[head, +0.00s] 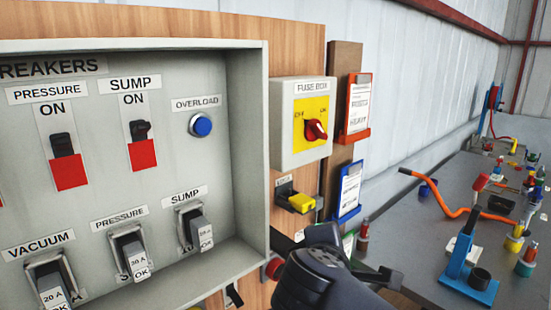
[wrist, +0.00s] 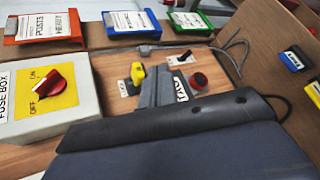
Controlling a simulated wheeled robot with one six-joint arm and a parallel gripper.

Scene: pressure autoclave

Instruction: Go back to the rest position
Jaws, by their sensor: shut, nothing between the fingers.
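My gripper (wrist: 163,88) shows in the wrist view as grey fingers beyond a wide dark body. It is shut and empty, in front of the wooden panel between a yellow block and a red round knob. In the head view, my dark wrist (head: 325,268) covers the area right of the breaker box, below the yellow block (head: 301,202). The fingertips are mostly hidden there. My gripper appears apart from the fuse box (head: 288,150), whose red rotary switch (head: 316,130) also shows in the wrist view (wrist: 48,88).
The breaker box (head: 252,150) fills the left, with a projecting rim. Orange (head: 356,110) and blue (head: 347,190) card holders hang right of the fuse box. A grey bench (head: 420,262) at right carries several tools and a blue stand (head: 466,275). A grey cable (wrist: 235,45) loops near the panel.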

